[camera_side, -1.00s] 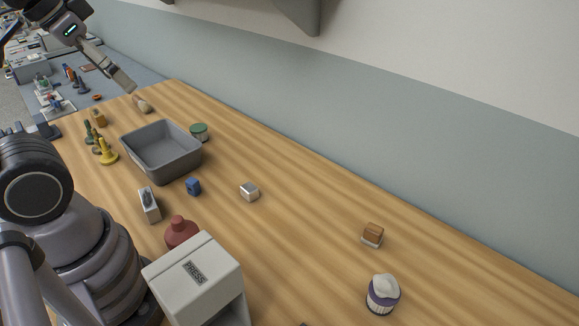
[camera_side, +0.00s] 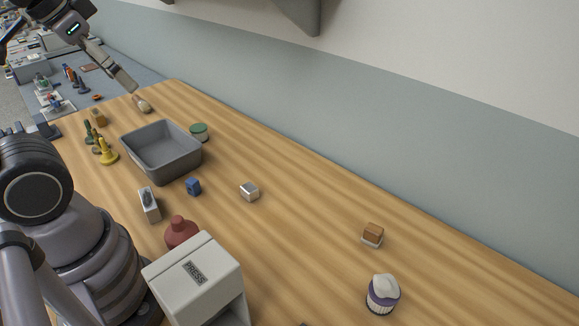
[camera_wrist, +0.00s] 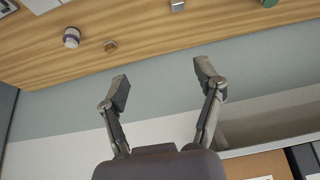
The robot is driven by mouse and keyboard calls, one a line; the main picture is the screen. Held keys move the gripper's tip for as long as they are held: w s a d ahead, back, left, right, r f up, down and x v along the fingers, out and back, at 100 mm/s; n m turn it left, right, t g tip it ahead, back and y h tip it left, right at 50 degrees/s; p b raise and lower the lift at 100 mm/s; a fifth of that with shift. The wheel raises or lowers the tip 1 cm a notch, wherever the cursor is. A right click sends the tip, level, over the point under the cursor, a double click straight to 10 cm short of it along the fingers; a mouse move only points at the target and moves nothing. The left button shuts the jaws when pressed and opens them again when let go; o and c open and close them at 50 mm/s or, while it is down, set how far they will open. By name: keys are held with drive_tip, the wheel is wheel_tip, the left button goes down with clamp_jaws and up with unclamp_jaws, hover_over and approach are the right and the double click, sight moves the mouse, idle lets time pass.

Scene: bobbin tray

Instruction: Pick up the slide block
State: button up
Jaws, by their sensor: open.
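No part is labelled as the slide block; the likeliest is a small silver-white block (camera_side: 249,192) lying alone on the wooden table, right of the grey bin. In the wrist view it shows at the top edge (camera_wrist: 177,6). A brown block with a pale base (camera_side: 372,235) lies farther right, and also in the wrist view (camera_wrist: 110,46). A small blue block (camera_side: 193,187) sits in front of the bin. My gripper (camera_wrist: 163,80) is open and empty, with both fingers apart against the wall behind. In the side view my gripper (camera_side: 124,82) is high at the upper left, away from these blocks.
A grey bin (camera_side: 183,167) stands at centre left, beside a green-lidded tin (camera_side: 199,131). Yellow and green pieces (camera_side: 107,152) stand left of it. A white PRESS box (camera_side: 205,275), a red bottle (camera_side: 180,232) and a purple-white cup (camera_side: 383,294) are nearer. The table's middle right is mostly clear.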

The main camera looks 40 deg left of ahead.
drive_tip(key=w+d+f+m+g+y, duration=0.1)
drive_tip(key=w+f+m+g+y, duration=0.3)
drive_tip(key=w, duration=0.5)
drive_tip(key=w+d+f+m+g+y, duration=0.1)
drive_tip(key=w+f+m+g+y, duration=0.2)
drive_tip(key=w+f, duration=0.5)
drive_tip(key=w+d+f+m+y, duration=0.25)
drive_tip(key=w+f+m, duration=0.35)
drive_tip(key=f, duration=0.3)
drive_tip(key=m+t+y, duration=0.2)
drive_tip(key=m+y, duration=0.2)
drive_tip(key=m, duration=0.1)
approach(250, 188)
drive_tip(key=v, duration=0.3)
drive_tip(key=shift+s+d+r, duration=0.1)
drive_tip(key=shift+d+r, duration=0.05)
drive_tip(key=shift+a+f+m, duration=0.2)
drive_tip(key=shift+f+m, duration=0.1)
drive_tip(key=x, duration=1.3)
drive_tip(key=shift+a, duration=0.2)
clamp_jaws()
